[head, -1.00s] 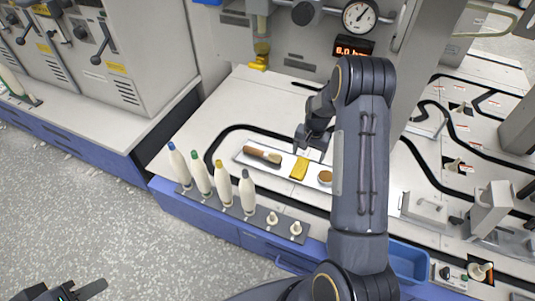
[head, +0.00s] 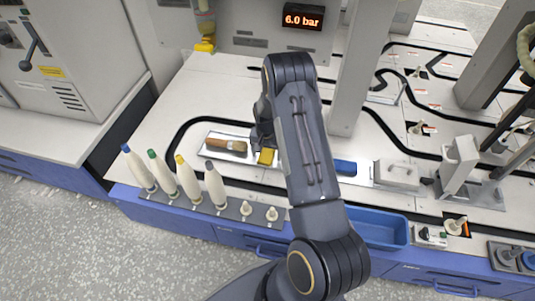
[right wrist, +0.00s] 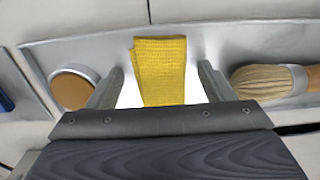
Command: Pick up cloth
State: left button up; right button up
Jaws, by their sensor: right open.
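A folded yellow cloth (head: 266,157) lies on a shallow metal tray (head: 207,150), partly hidden by my right gripper and arm in the head view. In the right wrist view the cloth (right wrist: 162,68) lies flat between the two spread fingers. My right gripper (right wrist: 161,80) is open and empty, with one finger to each side of the cloth and a gap on both sides. In the head view my right gripper (head: 264,142) is just above the tray, and its fingertips are hard to see. My left gripper is out of view.
A brush (right wrist: 268,82) with a wooden handle (head: 227,145) and a round brown-topped tin (right wrist: 73,88) flank the cloth on the tray. Several coloured-tip bobbins (head: 188,178) stand in a row in front. A blue bin (head: 378,228) is at the front right.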

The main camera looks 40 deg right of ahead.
aim_at(267, 153)
jog(key=shift+c, duration=0.3)
jog(key=c, duration=1)
jog(key=shift+o, duration=0.2)
jog(key=shift+r, duration=0.1)
jog(key=shift+r, duration=0.5)
notch_tip(267, 153, up, 3)
jog(key=shift+f+p, duration=0.2)
jog(key=shift+p, duration=0.55)
jog(key=s+a+r+p, duration=0.5)
jog(key=s+a+r, duration=0.3)
jog(key=s, duration=0.3)
jog(key=shift+s+r, duration=0.3)
jog(key=shift+r, duration=0.35)
